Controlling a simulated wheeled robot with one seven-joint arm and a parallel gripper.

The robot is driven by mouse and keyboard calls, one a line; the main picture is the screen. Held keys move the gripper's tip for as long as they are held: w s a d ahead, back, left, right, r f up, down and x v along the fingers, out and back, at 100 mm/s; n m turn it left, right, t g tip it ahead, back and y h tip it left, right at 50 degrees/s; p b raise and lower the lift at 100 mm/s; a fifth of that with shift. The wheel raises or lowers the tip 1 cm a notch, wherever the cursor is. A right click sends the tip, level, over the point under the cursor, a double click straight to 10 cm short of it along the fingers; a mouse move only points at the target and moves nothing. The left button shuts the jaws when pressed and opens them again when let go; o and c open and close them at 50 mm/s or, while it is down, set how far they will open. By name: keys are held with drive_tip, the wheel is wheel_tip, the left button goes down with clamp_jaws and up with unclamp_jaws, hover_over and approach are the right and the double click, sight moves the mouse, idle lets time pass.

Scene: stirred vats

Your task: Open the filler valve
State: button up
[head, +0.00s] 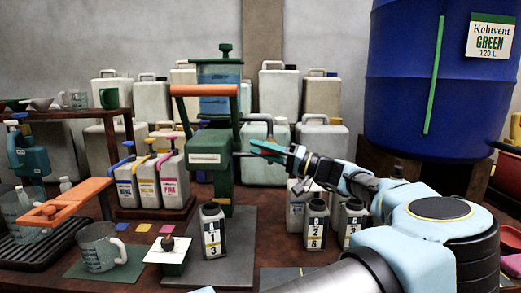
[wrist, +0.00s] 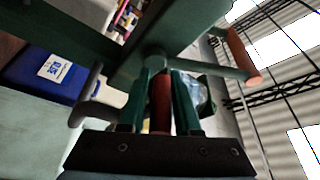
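The filler is a green machine (head: 208,150) with a clear blue tank (head: 219,98) and an orange handle (head: 204,90) on top. My gripper (head: 264,148) is at its right side, fingers pointing left at the machine. In the wrist view, a dark red lever (wrist: 161,100) runs from a round green pivot (wrist: 155,62) down between my two green fingers (wrist: 160,108). I take this lever to be the valve handle. Narrow gaps show between it and the fingers, so they are around it rather than clamped. In the head view the lever is mostly hidden by the fingers.
A dark bottle (head: 213,230) stands on a grey mat below the machine. Two more bottles (head: 317,224) (head: 350,222) stand below my arm. A glass mug (head: 101,247) is at left. A large blue drum (head: 438,80) is behind right. White canisters (head: 264,152) stand behind.

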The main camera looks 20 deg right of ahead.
sight(270, 154)
clamp_jaws()
idle(0.4)
drive_tip(key=f+n+g+h, duration=0.1)
drive_tip(key=g+h, duration=0.1)
drive_tip(key=h, duration=0.1)
drive_tip(key=n+g+h, duration=0.1)
drive_tip(key=g+h, duration=0.2)
drive_tip(key=d+f+n+g+h+b, duration=0.1)
drive_tip(key=g+h, duration=0.1)
drive_tip(key=h, duration=0.2)
drive_tip(key=shift+s+f+g, duration=0.2)
drive_tip(key=shift+f+g, duration=0.15)
drive_tip(key=shift+g, duration=0.05)
drive_tip(key=shift+s+d+f+n+g+h, duration=0.1)
drive_tip(key=shift+d+n+g+h, duration=0.15)
drive_tip(key=shift+h, duration=0.4)
drive_tip(key=shift+s+d+f+n+g+h, duration=0.15)
drive_tip(key=shift+g+h, duration=0.2)
drive_tip(key=shift+h, duration=0.25)
drive_tip(key=shift+d+f+n+g+h, duration=0.1)
drive_tip(key=shift+n+g+h, duration=0.15)
drive_tip(key=shift+h, duration=0.4)
